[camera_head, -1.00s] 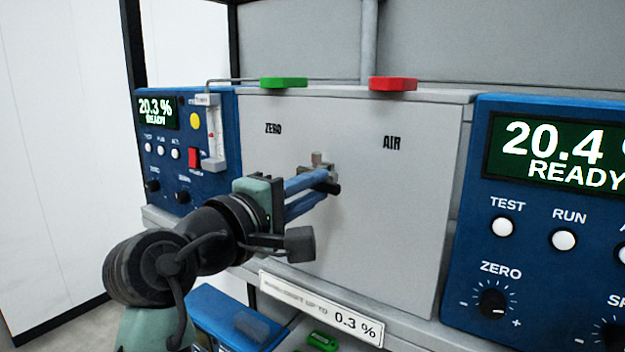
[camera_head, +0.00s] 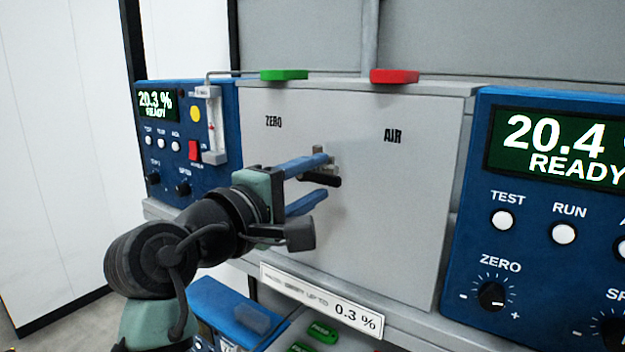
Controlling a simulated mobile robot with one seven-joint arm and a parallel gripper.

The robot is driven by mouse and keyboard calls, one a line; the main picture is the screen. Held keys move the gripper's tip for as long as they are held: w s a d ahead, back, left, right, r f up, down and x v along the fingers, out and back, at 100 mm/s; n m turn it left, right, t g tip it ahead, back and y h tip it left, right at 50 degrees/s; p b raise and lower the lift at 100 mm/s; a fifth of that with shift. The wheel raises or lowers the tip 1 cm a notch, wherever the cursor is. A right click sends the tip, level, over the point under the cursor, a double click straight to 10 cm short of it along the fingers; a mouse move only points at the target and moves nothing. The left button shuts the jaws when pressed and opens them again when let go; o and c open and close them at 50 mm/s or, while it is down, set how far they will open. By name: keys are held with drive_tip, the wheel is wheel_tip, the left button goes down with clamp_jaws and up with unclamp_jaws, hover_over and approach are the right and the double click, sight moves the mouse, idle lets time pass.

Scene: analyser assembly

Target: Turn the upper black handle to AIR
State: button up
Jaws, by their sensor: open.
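The upper black handle (camera_head: 322,180) is a short dark bar on a small metal valve with a brass-coloured fitting (camera_head: 318,150), on the grey panel (camera_head: 385,215). The ZERO label (camera_head: 273,122) is up and left of it; the AIR label (camera_head: 393,136) is up and right. My gripper (camera_head: 325,177) has two blue fingers and is open. The upper finger is above the bar, its tip overlapping the valve; the lower finger is below the bar. The bar shows in the gap between them. I cannot tell whether either finger touches it. The upper finger partly hides the valve body.
A green block (camera_head: 284,75) and a red block (camera_head: 394,76) sit on the panel's top edge. Blue analysers stand at left (camera_head: 225,125) and right (camera_head: 470,230). A label strip (camera_head: 350,315) runs below the panel. The panel face right of the handle is clear.

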drive_tip(key=shift+s+a, duration=0.1)
drive_tip(key=shift+s+a+f+b, duration=0.15)
drive_tip(key=shift+s+a+b, duration=0.05)
drive_tip(key=shift+b, duration=0.2)
drive_tip(key=b+v, duration=0.6)
drive_tip(key=v, duration=0.6)
drive_tip(key=shift+s, duration=0.1)
